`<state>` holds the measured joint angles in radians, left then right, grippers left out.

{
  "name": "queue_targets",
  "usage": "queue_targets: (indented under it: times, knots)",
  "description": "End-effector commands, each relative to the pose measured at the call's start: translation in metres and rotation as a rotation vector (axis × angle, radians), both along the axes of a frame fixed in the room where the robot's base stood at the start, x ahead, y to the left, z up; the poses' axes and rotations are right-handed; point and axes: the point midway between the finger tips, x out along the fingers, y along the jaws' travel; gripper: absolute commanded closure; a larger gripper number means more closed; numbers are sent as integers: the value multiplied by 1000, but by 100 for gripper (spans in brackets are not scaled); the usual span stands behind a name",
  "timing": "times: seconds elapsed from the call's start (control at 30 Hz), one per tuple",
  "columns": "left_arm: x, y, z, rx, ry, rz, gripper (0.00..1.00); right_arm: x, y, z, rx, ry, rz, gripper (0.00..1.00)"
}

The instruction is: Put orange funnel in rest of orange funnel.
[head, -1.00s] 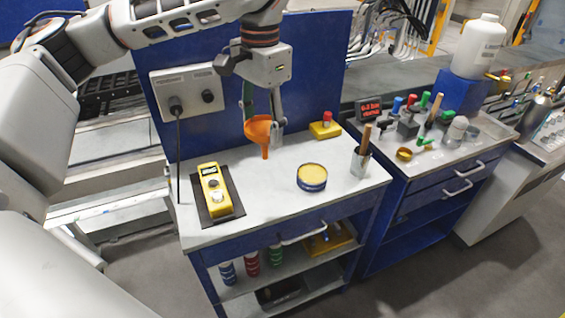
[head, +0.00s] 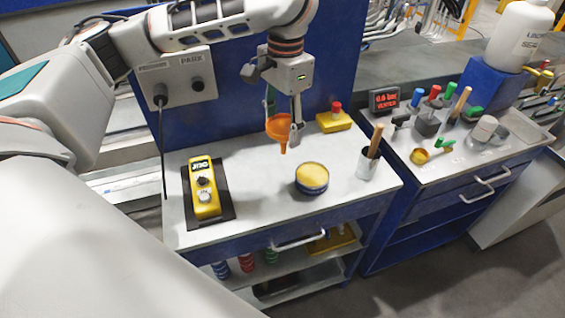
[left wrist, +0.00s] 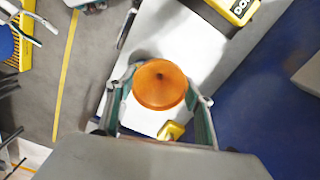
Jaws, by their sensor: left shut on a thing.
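The orange funnel (head: 279,128) is held upright, spout down, above the white top of the front bench (head: 265,205). My left gripper (head: 283,130) is shut on it, with a finger on each side of its cone. In the left wrist view the funnel (left wrist: 160,85) shows from above, its round mouth between the two fingers of my left gripper (left wrist: 160,92). The spout tip appears clear of the bench. I cannot pick out the funnel's rest in these views. My right gripper is not in view.
Below and right of the funnel stands a round yellow-topped tin (head: 312,178). A yellow meter (head: 203,188) lies on a dark mat at left. A yellow box with a red button (head: 335,119) and a cup with a wooden handle (head: 370,160) stand at right. A blue panel rises behind.

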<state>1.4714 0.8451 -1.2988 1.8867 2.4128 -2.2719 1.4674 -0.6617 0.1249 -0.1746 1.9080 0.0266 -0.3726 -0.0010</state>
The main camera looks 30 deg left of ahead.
Motion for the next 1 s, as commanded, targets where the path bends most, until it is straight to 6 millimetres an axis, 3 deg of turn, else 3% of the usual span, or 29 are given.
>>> queue_targets:
  times: [0.1, 0.4, 1.0]
  knots:
    - [-1, -1, -24, -2, 5, -1, 64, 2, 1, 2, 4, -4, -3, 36]
    - [-1, -1, -73, -2, 3, 0, 64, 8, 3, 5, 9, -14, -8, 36]
    - [-1, 0, -121, -1, 0, 0, 64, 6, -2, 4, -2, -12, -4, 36]
